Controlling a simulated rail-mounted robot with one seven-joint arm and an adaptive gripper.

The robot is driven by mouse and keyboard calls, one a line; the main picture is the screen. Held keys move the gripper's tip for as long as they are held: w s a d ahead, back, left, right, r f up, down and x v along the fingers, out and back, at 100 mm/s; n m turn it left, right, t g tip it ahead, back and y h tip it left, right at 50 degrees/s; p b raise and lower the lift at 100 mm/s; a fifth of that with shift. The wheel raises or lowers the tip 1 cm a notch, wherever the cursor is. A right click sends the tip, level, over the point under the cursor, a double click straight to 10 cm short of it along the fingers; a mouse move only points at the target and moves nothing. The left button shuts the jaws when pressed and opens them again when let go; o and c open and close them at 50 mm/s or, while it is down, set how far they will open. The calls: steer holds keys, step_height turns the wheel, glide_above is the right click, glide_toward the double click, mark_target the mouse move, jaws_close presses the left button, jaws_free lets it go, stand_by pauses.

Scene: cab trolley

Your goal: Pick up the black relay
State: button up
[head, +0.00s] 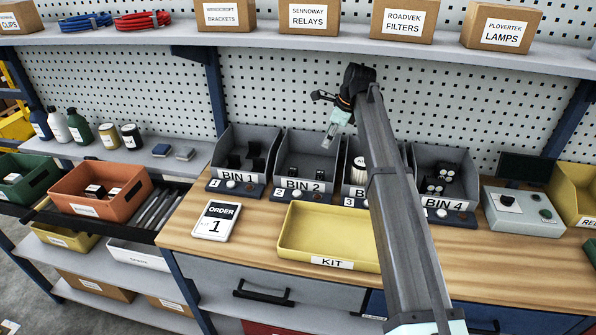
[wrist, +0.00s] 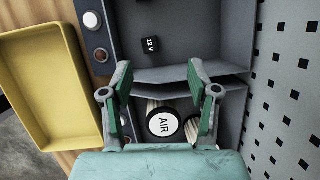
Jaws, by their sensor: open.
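A small black relay marked "12 V" (wrist: 151,45) lies in a grey bin in the wrist view, near that bin's dividing wall. In the head view, small dark blocks (head: 292,172) sit in BIN 2 (head: 290,184), too small to read. My gripper (head: 329,138) hangs above BIN 2 and BIN 3 in the head view. In the wrist view my gripper (wrist: 159,77) is open, with nothing between its fingers. A round filter marked "AIR" (wrist: 163,124) lies below the fingers, in the bin beside the relay's bin.
The yellow KIT tray (head: 325,228) stands in front of the bins and looks empty. BIN 1 (head: 236,177) holds dark blocks; BIN 4 (head: 443,204) holds several white-topped pieces. A pegboard (head: 285,105) rises behind, and a shelf with boxes (head: 310,16) is above.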

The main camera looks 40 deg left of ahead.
steer(key=g, duration=0.1)
glide_toward(294, 169)
steer(key=p+x, duration=0.3)
steer(key=x, duration=0.1)
steer(key=shift+d+f+p, duration=0.1)
steer(key=shift+d+p, duration=0.1)
steer(key=shift+p, duration=0.1)
steer(key=shift+a+p+x, duration=0.15)
steer(key=shift+p+x, duration=0.6)
steer(key=shift+x, duration=0.9)
steer(key=shift+a+p+x, duration=0.1)
steer(key=shift+p+x, duration=0.6)
steer(key=shift+x, duration=0.9)
jaws_close()
